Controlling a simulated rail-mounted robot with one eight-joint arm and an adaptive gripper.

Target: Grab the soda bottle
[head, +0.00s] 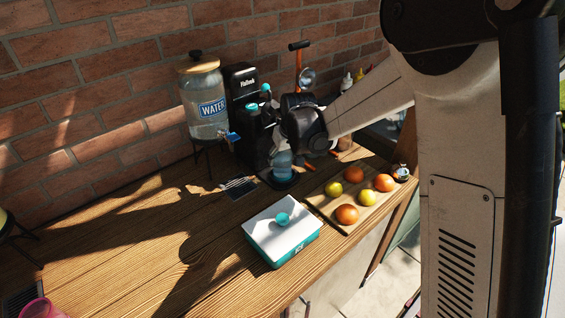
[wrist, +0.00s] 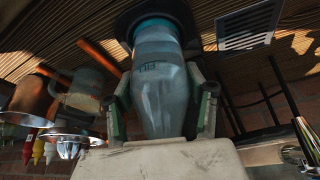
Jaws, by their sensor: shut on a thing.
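The soda bottle (wrist: 160,80) is clear and bluish, with dark lettering. In the wrist view it fills the middle, between the two fingers of my gripper (wrist: 162,100), which are shut on its sides. In the head view the bottle (head: 283,165) shows only partly below my gripper (head: 284,148), next to the black soda machine (head: 243,95). Its lower end is at the machine's dark round base (head: 279,181); I cannot tell whether they touch. My gripper and wrist hide the bottle's upper part in the head view.
A water dispenser (head: 205,100) stands left of the machine. A wooden board (head: 326,207) with several fruits lies to the right. A white and teal box (head: 262,236) with a teal cap on its lid is in front. The brick wall is behind. The table's left middle is clear.

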